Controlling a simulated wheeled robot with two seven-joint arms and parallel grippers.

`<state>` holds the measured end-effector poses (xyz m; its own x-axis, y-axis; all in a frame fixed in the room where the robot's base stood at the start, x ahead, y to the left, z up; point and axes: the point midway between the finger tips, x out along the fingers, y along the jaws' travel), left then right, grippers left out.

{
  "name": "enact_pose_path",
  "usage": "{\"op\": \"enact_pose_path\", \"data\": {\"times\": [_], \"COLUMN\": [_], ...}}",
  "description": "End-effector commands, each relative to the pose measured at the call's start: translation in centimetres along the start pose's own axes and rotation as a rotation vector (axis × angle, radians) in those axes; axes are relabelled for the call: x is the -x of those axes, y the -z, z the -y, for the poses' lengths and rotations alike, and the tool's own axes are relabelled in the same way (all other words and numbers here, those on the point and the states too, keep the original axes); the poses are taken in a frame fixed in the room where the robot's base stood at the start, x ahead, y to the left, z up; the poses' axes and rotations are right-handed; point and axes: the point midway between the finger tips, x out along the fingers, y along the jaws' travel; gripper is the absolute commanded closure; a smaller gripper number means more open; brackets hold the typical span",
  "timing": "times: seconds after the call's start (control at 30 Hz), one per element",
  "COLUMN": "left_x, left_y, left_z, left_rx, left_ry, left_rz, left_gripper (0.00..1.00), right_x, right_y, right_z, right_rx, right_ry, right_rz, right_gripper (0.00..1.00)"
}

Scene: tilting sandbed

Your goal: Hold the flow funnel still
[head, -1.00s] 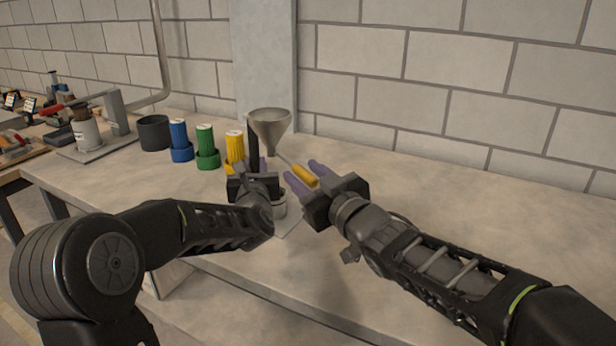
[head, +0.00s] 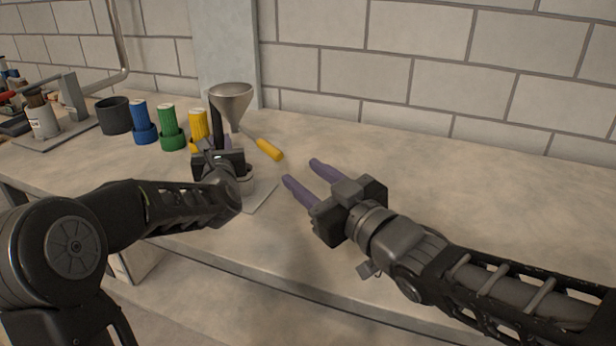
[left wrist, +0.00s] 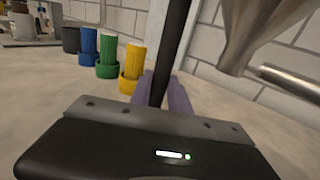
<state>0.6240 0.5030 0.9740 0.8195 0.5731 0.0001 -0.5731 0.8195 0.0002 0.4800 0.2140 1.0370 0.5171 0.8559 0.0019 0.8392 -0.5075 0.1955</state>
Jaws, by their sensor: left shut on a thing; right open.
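The flow funnel (head: 231,98) is a grey metal cone above the bench, beside a black upright post (head: 216,122). It also shows at the upper right of the left wrist view (left wrist: 250,32). A thin metal rod with a yellow handle (head: 269,150) reaches out from below the cone towards the right. My left gripper (head: 225,143) is shut on the black post; its purple fingers flank the post in the left wrist view. The arm and hand hide the lower post. My right gripper (head: 302,178) is open and empty, to the right of the yellow handle and apart from it.
Yellow (head: 198,124), green (head: 171,128) and blue (head: 142,122) ribbed containers and a dark cup (head: 115,115) stand left of the funnel. A pale plate (head: 260,194) lies under the post. The bench is clear on the right, with a block wall behind.

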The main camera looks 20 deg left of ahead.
Motion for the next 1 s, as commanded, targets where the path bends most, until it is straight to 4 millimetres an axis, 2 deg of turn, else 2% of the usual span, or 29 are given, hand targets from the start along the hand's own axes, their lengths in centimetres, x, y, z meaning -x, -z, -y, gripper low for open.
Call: {"op": "enact_pose_path", "data": {"times": [0.27, 0.3, 0.57, 0.87, 1.0], "left_x": [-0.01, -0.01, -0.01, 0.09, 0.95], "left_y": [0.04, 0.03, 0.0, -0.02, -0.04], "left_z": [-0.09, -0.09, -0.05, -0.02, 0.01], "left_rx": [0.0, 0.0, 0.0, 0.0, 0.0], "left_ry": [-0.002, -0.002, -0.001, 0.0, 0.001], "left_rz": [-0.001, -0.001, 0.0, 0.0, 0.0], "left_gripper": [1.0, 0.75, 0.53, 0.52, 0.52], "right_x": [-0.04, -0.05, -0.06, -0.06, -0.06], "right_y": [-0.01, -0.01, -0.01, -0.01, -0.01], "right_z": [0.02, 0.02, 0.02, 0.02, 0.02], "right_rx": [0.0, 0.0, 0.0, 0.0, 0.0], "right_ry": [0.0, 0.0, 0.0, 0.0, 0.0], "right_rz": [0.0, 0.0, 0.0, 0.0, 0.0], "right_gripper": [0.59, 0.59, 0.59, 0.59, 0.59]}}
